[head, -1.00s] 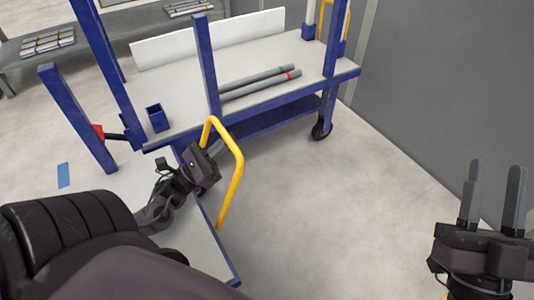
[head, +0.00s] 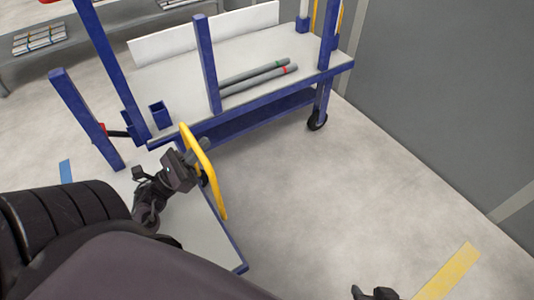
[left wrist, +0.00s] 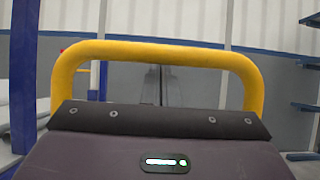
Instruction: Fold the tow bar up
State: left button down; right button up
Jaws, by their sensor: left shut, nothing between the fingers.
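The yellow hoop-shaped bar, which I take as the tow bar (head: 212,182), stands tilted at the end of the near cart (head: 205,238). My left gripper (head: 201,147) is at the hoop's upper part. Its body is on the left side and its shut fingers poke through the hoop's opening. In the left wrist view the hoop (left wrist: 158,50) arches across the picture, close over the gripper body, with the shut fingers (left wrist: 160,82) seen through it. I cannot tell whether they touch. Only a dark part of my right arm or gripper (head: 377,293) shows at the bottom edge.
A blue-framed cart (head: 250,115) stands behind, with two grey pipes (head: 258,78) and a small blue box (head: 159,114) on top. A blue post (head: 85,118) stands at the left. The floor (head: 330,200) to the right is clear.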

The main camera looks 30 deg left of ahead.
pick_arm(q)
jog(key=shift+s, duration=0.2)
jog(key=shift+s+a, duration=0.15)
jog(key=shift+s, duration=0.05)
pick_arm(e)
jog(key=shift+s+d+f+g, duration=0.15)
jog(key=shift+s+d+g, duration=0.15)
jog(key=shift+s, duration=0.15)
pick_arm(q)
jog(key=shift+s+a, duration=0.1)
jog(key=shift+s, duration=0.05)
jog(key=s+a+f, duration=0.1)
jog(key=s+a, duration=0.2)
jog(key=s, duration=0.4)
jog(key=s+a+f, duration=0.1)
jog(key=s+a, duration=0.2)
jog(key=s, duration=0.5)
jog(key=shift+f, duration=0.35)
pick_arm(e)
jog(key=shift+s+d+h, duration=0.1)
jog(key=shift+h, duration=0.2)
pick_arm(q)
jog(key=shift+w, duration=0.1)
